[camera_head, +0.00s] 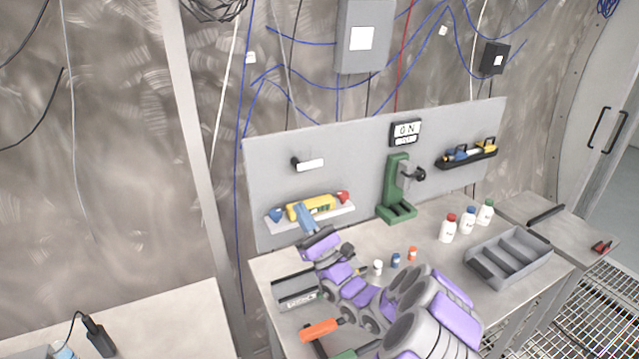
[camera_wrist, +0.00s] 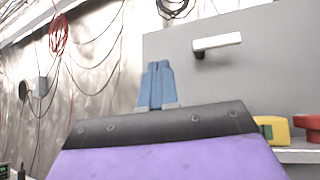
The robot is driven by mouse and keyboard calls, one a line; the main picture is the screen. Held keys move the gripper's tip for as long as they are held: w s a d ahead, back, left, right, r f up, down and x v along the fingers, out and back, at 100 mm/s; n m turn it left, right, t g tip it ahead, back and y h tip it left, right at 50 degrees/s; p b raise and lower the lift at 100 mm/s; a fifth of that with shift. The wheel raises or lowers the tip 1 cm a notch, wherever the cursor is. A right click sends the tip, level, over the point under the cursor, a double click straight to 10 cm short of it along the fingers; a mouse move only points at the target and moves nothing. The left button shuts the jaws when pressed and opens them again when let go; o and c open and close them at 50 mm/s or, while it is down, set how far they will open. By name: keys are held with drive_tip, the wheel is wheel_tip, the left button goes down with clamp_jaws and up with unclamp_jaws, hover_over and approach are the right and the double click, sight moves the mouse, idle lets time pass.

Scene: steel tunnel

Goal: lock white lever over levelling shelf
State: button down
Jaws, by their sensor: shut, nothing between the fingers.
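The white lever (camera_head: 310,165) sticks out from a black mount on the grey back panel, above the shelf. It also shows in the wrist view (camera_wrist: 217,42), roughly level and pointing right. The levelling shelf (camera_head: 338,214) is a white ledge low on the panel. On it sit a yellow level (camera_head: 317,205), a red knob (camera_head: 343,197) and a blue knob (camera_head: 276,215). My gripper (camera_head: 303,207), with blue fingers, is shut and empty in front of the shelf. In the wrist view its fingers (camera_wrist: 157,66) point up, left of and below the lever, apart from it.
A green press (camera_head: 395,190) stands right of the shelf beneath a display (camera_head: 405,132). A grey divided tray (camera_head: 510,258) and several bottles (camera_head: 448,228) stand on the bench at right. Small vials (camera_head: 378,267) stand near my arm. A holder (camera_head: 467,153) hangs on the panel.

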sight(300, 166)
drive_tip(key=w+d+f+m+t+h, duration=0.3)
drive_tip(key=d+f+m+t+h, duration=0.1)
drive_tip(key=d+f+h, duration=0.3)
drive_tip(key=shift+w+d+f+m+h, duration=0.2)
drive_tip(key=shift+d+f+m+h, duration=0.1)
drive_tip(key=shift+m+h, duration=0.25)
drive_tip(key=shift+y, duration=0.25)
drive_tip(key=b+x, duration=0.2)
drive_tip(key=x, duration=0.7)
drive_tip(key=shift+a, duration=0.1)
drive_tip(key=r, duration=0.1)
drive_tip(key=r+b, duration=0.1)
drive_tip(key=r, duration=0.1)
drive_tip(key=shift+w+a+r, duration=0.1)
drive_tip(key=shift+w, duration=0.2)
drive_tip(key=shift+r, duration=0.85)
